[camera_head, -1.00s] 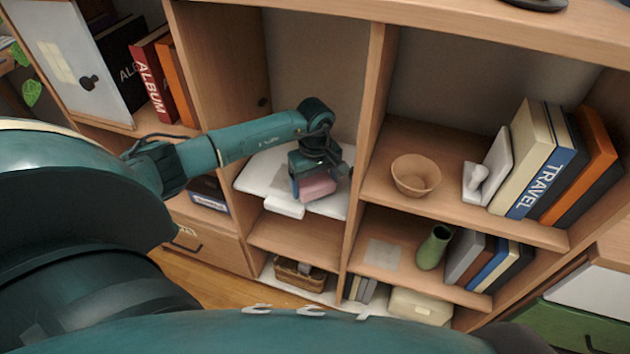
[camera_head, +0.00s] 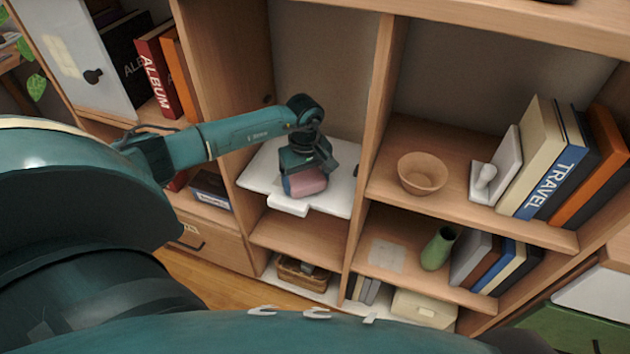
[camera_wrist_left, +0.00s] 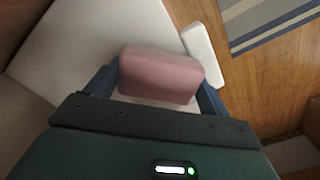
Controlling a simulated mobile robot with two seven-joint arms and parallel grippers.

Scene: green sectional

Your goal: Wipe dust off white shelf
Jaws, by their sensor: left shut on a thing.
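The white shelf (camera_head: 340,190) sits in the middle column of the wooden bookcase. My left gripper (camera_head: 303,180) is over it, shut on a pink block-shaped sponge (camera_head: 305,184). In the left wrist view the sponge (camera_wrist_left: 160,75) sits between the two dark fingers, low over the white shelf (camera_wrist_left: 85,45); I cannot tell for sure whether it touches. A small white block (camera_head: 287,205) is at the shelf's front edge. No clear grey dust patch shows on the visible part of the white shelf; the arm and gripper hide some of it. My right gripper is not in view.
Wooden uprights stand on both sides of the white shelf. To the right are a wooden bowl (camera_head: 422,174), a white bookend (camera_head: 497,170) and books. Below are a green vase (camera_head: 438,248), a grey patch (camera_head: 386,255) on a wooden shelf, and a basket (camera_head: 302,272).

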